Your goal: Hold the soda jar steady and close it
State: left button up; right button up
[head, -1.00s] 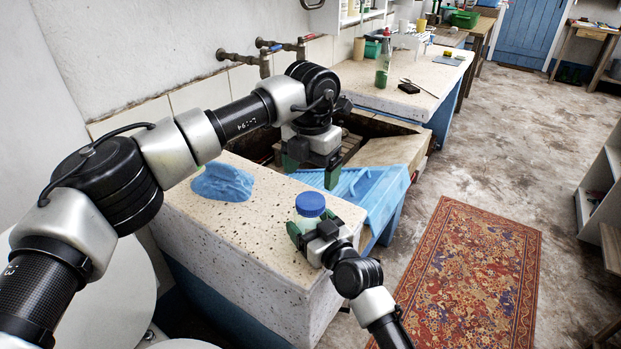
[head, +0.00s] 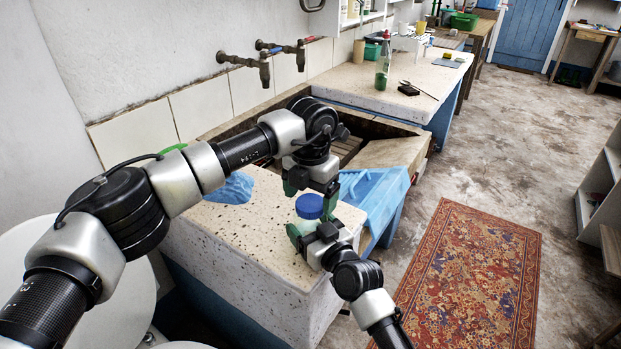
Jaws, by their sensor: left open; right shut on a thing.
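The soda jar (head: 305,226) stands upright near the front right corner of the speckled stone ledge. Its blue lid (head: 309,205) sits on top; I cannot tell how tightly. My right gripper (head: 301,235) comes from the lower right and is shut on the jar's body, which its fingers partly hide. My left gripper (head: 308,198) points down from above, open, with its green-tipped fingers around or just over the lid. I cannot tell whether they touch it.
A blue cloth (head: 231,189) lies on the ledge, partly behind my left arm. A blue ribbed tray (head: 374,194) is beside the trough behind the jar. Brass taps (head: 265,66) stick out from the wall. A green bottle (head: 383,62) stands on the far counter.

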pick_arm(q)
jog(key=shift+f, duration=0.6)
jog(key=c, duration=0.9)
jog(key=shift+c, duration=0.2)
jog(key=o, duration=1.1)
jog(key=shift+r, duration=0.1)
notch_tip(320, 180, up, 12)
jog(key=shift+f, duration=0.1)
